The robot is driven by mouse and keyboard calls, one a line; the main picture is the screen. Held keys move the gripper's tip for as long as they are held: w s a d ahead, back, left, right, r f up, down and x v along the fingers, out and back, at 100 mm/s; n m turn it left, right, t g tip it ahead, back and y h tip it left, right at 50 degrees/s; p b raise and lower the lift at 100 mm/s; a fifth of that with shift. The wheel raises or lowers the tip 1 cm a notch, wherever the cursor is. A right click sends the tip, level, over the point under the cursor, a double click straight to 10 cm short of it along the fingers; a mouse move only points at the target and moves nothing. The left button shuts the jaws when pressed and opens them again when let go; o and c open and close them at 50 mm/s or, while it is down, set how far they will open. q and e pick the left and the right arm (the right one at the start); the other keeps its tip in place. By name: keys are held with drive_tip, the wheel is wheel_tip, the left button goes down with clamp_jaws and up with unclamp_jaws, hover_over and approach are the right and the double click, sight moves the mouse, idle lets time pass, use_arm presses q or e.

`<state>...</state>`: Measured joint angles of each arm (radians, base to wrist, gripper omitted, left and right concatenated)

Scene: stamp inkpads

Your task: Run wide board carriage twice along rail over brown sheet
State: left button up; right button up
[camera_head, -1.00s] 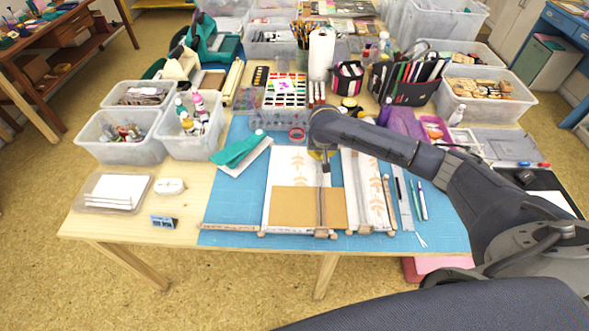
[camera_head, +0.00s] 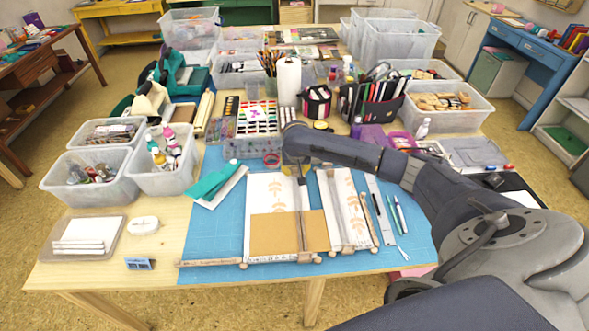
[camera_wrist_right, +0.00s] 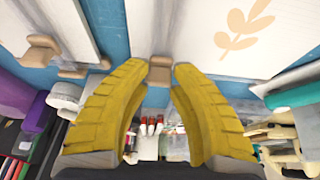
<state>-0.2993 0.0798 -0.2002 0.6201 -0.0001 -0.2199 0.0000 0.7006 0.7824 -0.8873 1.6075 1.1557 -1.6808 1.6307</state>
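A brown sheet (camera_head: 270,236) lies over the lower part of a white sheet with a leaf print (camera_head: 268,190) on the blue mat. A pale board carriage (camera_head: 304,236) crosses the brown sheet right of its middle. A wooden rail (camera_head: 212,263) runs along the front edge. My right gripper (camera_head: 297,178) is at the carriage's far end. In the wrist view its yellow fingertips (camera_wrist_right: 160,66) flank a tan knob (camera_wrist_right: 160,76) at the end of the pale board (camera_wrist_right: 117,25), with no clear gap. My left gripper is out of view.
A second leaf-printed board (camera_head: 345,205) lies just right, with a ruler (camera_head: 379,209) and pens beyond it. Bins (camera_head: 95,178) and a paint set (camera_head: 257,117) stand around the mat. My right arm crosses the table's right side.

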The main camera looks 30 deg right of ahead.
drive_tip(key=o, duration=0.5)
drive_tip(key=shift+r, duration=0.15)
drive_tip(key=v, duration=1.1)
drive_tip(key=shift+s+a+r, duration=0.1)
drive_tip(key=shift+s+r, duration=0.1)
drive_tip(key=shift+r, duration=0.15)
